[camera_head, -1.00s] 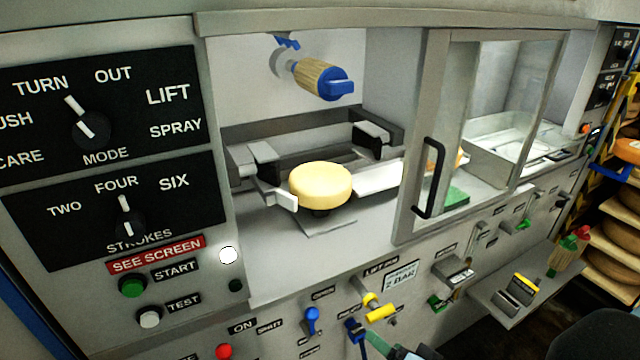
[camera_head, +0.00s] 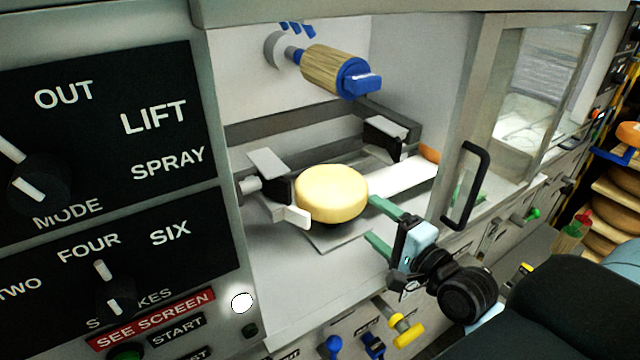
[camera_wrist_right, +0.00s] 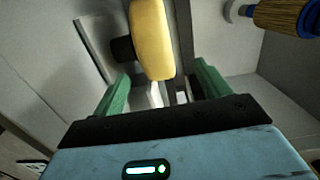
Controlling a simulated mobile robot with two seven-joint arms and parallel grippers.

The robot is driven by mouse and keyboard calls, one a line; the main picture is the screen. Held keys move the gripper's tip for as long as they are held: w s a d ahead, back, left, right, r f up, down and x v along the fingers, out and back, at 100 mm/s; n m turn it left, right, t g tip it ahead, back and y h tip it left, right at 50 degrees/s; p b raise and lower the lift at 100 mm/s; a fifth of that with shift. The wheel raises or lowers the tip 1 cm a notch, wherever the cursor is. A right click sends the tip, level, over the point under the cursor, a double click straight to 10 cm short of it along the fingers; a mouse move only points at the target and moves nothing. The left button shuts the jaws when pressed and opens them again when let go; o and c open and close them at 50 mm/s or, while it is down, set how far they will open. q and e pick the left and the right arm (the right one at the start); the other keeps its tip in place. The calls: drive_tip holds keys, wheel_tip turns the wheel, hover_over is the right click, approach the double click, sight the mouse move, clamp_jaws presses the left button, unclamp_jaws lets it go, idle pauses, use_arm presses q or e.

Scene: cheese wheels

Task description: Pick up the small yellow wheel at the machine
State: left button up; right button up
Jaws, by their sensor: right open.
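The small yellow wheel (camera_head: 331,194) sits on a low support inside the machine's open bay, between dark clamp blocks. A white tab touches or overlaps its lower left side. My right gripper (camera_head: 374,222) is open and empty, its green fingers pointing in at the wheel from the right. The upper fingertip is close to the wheel's right side; I cannot tell whether it touches. In the right wrist view the yellow wheel (camera_wrist_right: 152,40) stands ahead, between and beyond the open green fingers (camera_wrist_right: 163,85). My left gripper is not in view.
A brush roller with a blue end (camera_head: 338,72) hangs above the wheel. A glazed door with a black handle (camera_head: 465,186) stands right of the bay. A panel with knobs (camera_head: 38,190) is at left. Levers, including a yellow one (camera_head: 408,334), stick out below the bay.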

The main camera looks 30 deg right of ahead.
sight(355, 211)
drive_tip(key=shift+w+a, duration=0.15)
drive_tip(key=shift+w, duration=0.9)
drive_tip(key=shift+w+a+p, duration=0.15)
drive_tip(key=shift+w+p, duration=0.15)
drive_tip(key=w, duration=0.3)
drive_tip(key=shift+w+a+f, duration=0.2)
drive_tip(key=shift+a+f, duration=0.05)
drive_tip(key=shift+a, duration=0.1)
drive_tip(key=shift+w+a+f+p, duration=0.1)
drive_tip(key=shift+w+p, duration=0.2)
drive_tip(key=shift+w, duration=0.15)
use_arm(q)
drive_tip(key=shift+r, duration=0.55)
